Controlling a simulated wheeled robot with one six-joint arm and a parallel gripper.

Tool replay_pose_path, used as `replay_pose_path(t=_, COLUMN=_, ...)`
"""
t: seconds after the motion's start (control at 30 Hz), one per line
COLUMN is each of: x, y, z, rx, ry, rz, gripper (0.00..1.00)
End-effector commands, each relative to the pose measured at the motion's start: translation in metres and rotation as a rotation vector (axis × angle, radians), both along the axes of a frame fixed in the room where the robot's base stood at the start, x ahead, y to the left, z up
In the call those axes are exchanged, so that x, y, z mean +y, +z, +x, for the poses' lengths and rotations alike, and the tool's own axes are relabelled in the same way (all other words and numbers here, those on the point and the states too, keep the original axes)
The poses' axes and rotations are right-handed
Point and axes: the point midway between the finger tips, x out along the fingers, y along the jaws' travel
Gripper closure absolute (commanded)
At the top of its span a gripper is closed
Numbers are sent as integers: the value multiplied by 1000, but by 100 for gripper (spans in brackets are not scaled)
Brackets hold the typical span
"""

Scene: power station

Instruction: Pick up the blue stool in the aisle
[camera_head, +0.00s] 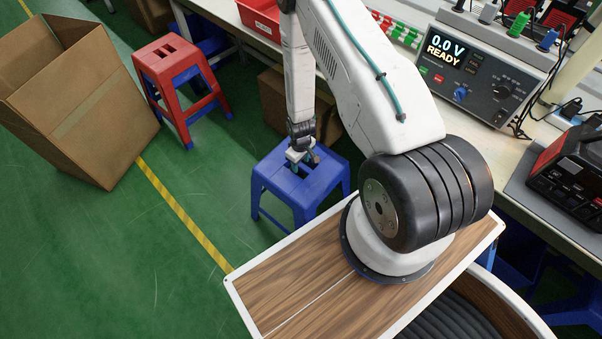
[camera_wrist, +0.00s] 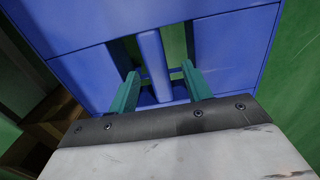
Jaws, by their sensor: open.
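The blue stool (camera_head: 275,180) stands upright on the green floor, beside the workbench and just beyond my wood-topped base. In the wrist view its blue seat (camera_wrist: 85,75) fills most of the picture, with two openings in it and a narrow bar (camera_wrist: 154,62) between them. My gripper (camera_head: 303,165) is over the stool seat, pointing down. In the wrist view its two green fingers (camera_wrist: 160,72) are open, one on each side of the bar, at the openings. I cannot tell how deep the fingertips reach. The arm hides part of the seat.
The workbench (camera_head: 415,75) carries a power unit (camera_head: 480,75) and runs along the right. A box (camera_head: 275,95) sits under it.

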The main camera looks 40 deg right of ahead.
Motion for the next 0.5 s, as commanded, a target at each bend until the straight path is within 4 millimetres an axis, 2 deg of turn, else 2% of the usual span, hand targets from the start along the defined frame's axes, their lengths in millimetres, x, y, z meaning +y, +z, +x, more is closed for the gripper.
replay_pose_path(t=0.1, x=-2, y=-21, z=-1, rx=3, ry=0, rz=1, gripper=51)
replay_pose_path(t=0.2, x=-2, y=-33, z=0, rx=2, ry=0, rz=0, gripper=51)
replay_pose_path(t=0.5, x=-2, y=-39, z=1, rx=0, ry=0, rz=0, gripper=51)
